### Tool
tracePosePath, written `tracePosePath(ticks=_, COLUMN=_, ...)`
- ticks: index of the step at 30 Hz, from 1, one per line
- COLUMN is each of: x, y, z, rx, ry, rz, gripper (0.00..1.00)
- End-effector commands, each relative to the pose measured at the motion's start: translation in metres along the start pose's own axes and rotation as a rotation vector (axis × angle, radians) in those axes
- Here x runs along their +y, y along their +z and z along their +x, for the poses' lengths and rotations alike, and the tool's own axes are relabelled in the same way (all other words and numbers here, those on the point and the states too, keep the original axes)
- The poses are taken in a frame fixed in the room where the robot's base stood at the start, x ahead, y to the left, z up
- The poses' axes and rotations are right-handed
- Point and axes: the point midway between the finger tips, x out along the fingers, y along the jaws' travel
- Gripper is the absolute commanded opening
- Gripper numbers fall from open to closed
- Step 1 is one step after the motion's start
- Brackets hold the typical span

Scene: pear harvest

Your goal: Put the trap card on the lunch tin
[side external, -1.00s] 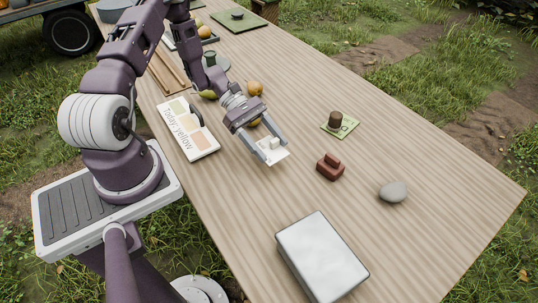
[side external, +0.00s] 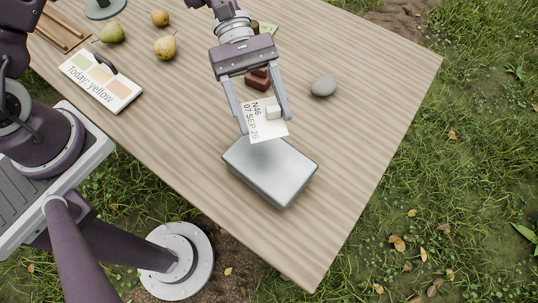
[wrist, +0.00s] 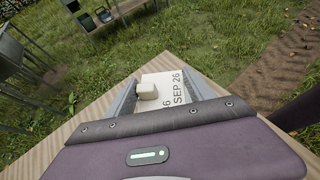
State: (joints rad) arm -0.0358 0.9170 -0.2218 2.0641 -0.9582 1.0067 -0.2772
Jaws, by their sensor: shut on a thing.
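The trap card (side external: 261,127) is a white card printed "N46 07 SEP 26" with a small pale block on it. My gripper (side external: 266,121) is shut on it, a finger at each side. The card is above the back part of the lunch tin (side external: 268,172), a closed silver-grey box lying on the table. The card's front edge overlaps the tin in the side view; whether they touch I cannot tell. In the wrist view the card (wrist: 166,88) shows between the fingers, and the tin is not visible there.
A grey stone (side external: 323,86) lies right of my gripper. A red-brown block (side external: 257,80) is partly hidden behind the fingers. A "Today: yellow" board (side external: 101,82) and several pears (side external: 165,47) are at the left. The table (side external: 370,130) right of the tin is clear.

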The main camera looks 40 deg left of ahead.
Motion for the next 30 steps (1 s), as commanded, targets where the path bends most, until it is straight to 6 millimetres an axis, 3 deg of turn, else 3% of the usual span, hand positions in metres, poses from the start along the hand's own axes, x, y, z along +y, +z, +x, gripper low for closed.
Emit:
tracePosePath(ticks=3, x=-0.003, y=0.02, z=0.023, rx=0.0, ry=-0.066, rz=0.036, gripper=0.25)
tracePosePath(ticks=5, x=-0.004, y=0.021, z=0.03, rx=-0.001, ry=-0.081, rz=0.041, gripper=0.25)
tracePosePath(ticks=18, x=-0.005, y=-0.056, z=0.074, rx=-0.001, ry=-0.086, rz=0.043, gripper=0.25)
tracePosePath(ticks=30, x=-0.005, y=-0.065, z=0.078, rx=-0.001, ry=-0.084, rz=0.044, gripper=0.25)
